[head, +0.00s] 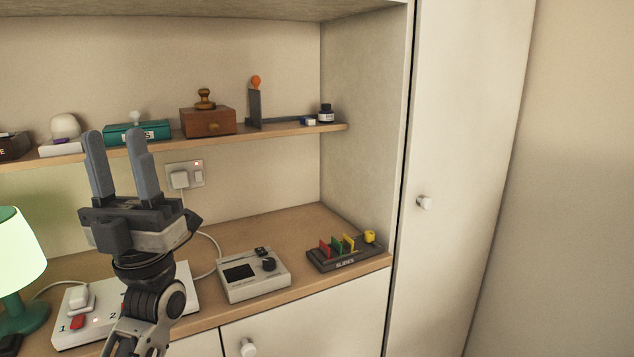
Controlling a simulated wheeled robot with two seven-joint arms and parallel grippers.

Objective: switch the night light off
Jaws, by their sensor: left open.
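A small white dome on a pale base (64,127), which looks like the night light, stands on the upper shelf at the left. I cannot tell whether it is lit. My left gripper (114,136) is open and empty, its two fingers pointing up in front of the shelf, just right of the dome. A wall socket (198,174) with a plug, a rocker switch and a small red light is on the back wall, right of the gripper. A white power strip (75,335) with numbered red switches lies on the desk, partly hidden by my left arm. My right gripper is not in view.
A lit green lamp (17,247) stands at the left. The shelf (270,131) carries a teal box (146,133) and a wooden box (208,122). A grey device (253,276) and a slide rack (346,254) stand on the desk. A tall cabinet (465,130) closes the right.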

